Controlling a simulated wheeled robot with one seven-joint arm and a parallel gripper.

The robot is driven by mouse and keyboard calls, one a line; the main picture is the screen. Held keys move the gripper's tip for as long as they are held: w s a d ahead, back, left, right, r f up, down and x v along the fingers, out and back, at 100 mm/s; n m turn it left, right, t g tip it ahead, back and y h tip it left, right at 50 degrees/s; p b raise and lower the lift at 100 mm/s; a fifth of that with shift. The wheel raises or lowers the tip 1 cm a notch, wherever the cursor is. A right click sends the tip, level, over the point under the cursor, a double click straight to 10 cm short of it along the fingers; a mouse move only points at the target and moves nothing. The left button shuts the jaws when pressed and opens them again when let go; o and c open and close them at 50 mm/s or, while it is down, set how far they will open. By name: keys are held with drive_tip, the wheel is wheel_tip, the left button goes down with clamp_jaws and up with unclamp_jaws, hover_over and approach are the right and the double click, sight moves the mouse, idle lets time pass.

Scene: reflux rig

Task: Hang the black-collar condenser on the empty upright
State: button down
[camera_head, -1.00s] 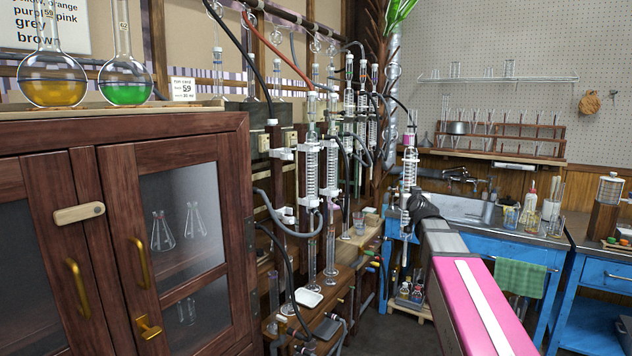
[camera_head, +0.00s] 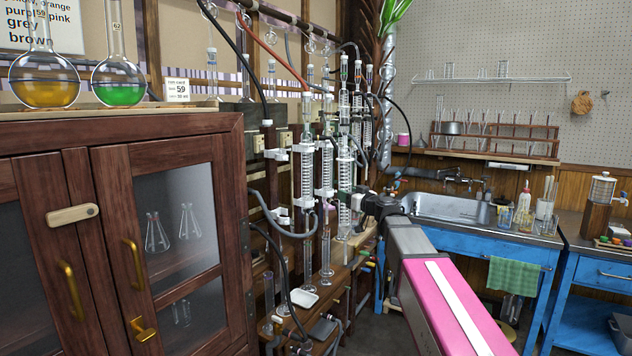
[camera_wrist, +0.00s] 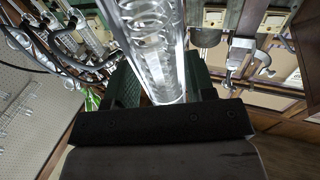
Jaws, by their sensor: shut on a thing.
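My gripper (camera_head: 356,203) is at the right side of the reflux rig in the head view, its jaws partly hidden by my arm. It is shut on a clear glass condenser with an inner coil (camera_head: 344,168), which stands about upright. In the wrist view the condenser (camera_wrist: 153,45) rises from between the dark jaws (camera_wrist: 158,98). Its collar colour cannot be made out. Two coil condensers (camera_head: 307,170) hang just left of it. The leftmost upright (camera_head: 268,180) carries white clamps (camera_head: 281,154) with no coil condenser visible in them.
Black and red hoses loop across the rig's front. A wooden cabinet (camera_head: 175,132) with flasks on top stands at the left. A sink (camera_head: 450,207) on a blue bench is at the right. Glass cylinders (camera_head: 326,250) stand on the rig's lower shelf.

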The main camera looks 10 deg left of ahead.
drive_tip(key=s+a+r+n+g+y, duration=0.5)
drive_tip(key=s+a+r+g, duration=0.15)
drive_tip(key=a, duration=0.35)
drive_tip(key=shift+n+g, duration=0.3)
drive_tip(key=shift+g, duration=0.35)
drive_tip(key=shift+w+a+f, duration=0.25)
drive_tip(key=shift+w+a, duration=0.6)
drive_tip(key=shift+a, duration=1.25)
drive_tip(key=shift+w+a+f, duration=0.25)
drive_tip(key=shift+w+a, duration=0.55)
drive_tip(key=shift+a, duration=1.3)
drive_tip(key=shift+w+a+f, duration=0.25)
drive_tip(key=shift+w+a, duration=0.6)
drive_tip(key=shift+a, duration=1.25)
drive_tip(key=shift+f, duration=0.9)
drive_tip(key=shift+c, duration=1.9)
unclamp_jaws()
drive_tip(key=shift+d, duration=0.1)
drive_tip(key=v, duration=1)
drive_tip(key=shift+s+d, duration=0.15)
drive_tip(key=shift+d, duration=0.2)
